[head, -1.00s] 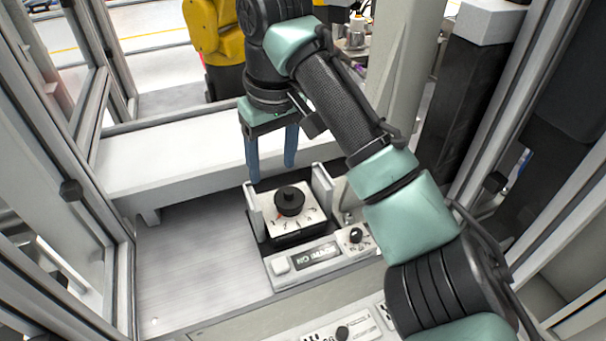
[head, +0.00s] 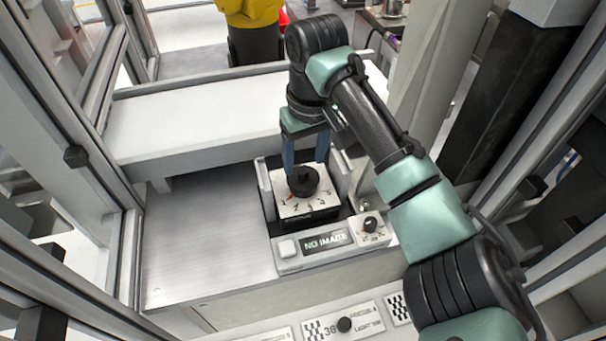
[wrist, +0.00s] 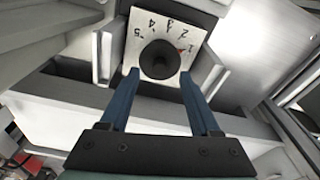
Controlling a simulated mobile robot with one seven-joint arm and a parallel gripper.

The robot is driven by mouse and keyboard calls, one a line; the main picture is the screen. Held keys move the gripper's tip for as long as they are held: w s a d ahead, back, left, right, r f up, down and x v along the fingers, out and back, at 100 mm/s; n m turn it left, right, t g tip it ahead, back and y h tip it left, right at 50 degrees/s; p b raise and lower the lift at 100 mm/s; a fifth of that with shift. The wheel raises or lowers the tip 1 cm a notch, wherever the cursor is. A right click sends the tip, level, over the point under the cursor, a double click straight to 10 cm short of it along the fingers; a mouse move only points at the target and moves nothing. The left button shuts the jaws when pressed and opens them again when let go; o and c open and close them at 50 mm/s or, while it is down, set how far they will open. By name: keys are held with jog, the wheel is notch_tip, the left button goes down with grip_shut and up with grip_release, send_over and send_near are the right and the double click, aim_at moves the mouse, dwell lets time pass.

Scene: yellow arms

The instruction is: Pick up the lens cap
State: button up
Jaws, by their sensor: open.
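The lens cap looks like a round black disc with a raised knob (head: 302,180), on a white plate (head: 310,207) with printed numbers, inside a small holder on the metal bench. In the wrist view the black cap (wrist: 160,60) sits on the plate just beyond the fingertips. My gripper (head: 305,170) is open, its two blue fingers pointing down over the cap. In the wrist view the fingers (wrist: 159,78) lie to either side of the cap's near edge, with nothing between them. Whether they touch the plate is unclear.
Upright light walls (head: 266,190) flank the plate closely. A panel reading "NO IMAGE" (head: 325,242) with a button and a black knob (head: 370,224) is in front. A white beam (head: 200,130) runs behind. Bare metal bench (head: 205,235) lies to the left.

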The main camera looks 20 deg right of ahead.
aim_at(303, 171)
jog(key=f, duration=0.3)
jog(key=shift+w+f, duration=0.1)
jog(key=shift+w, duration=0.15)
jog(key=shift+c, duration=0.2)
grip_shut()
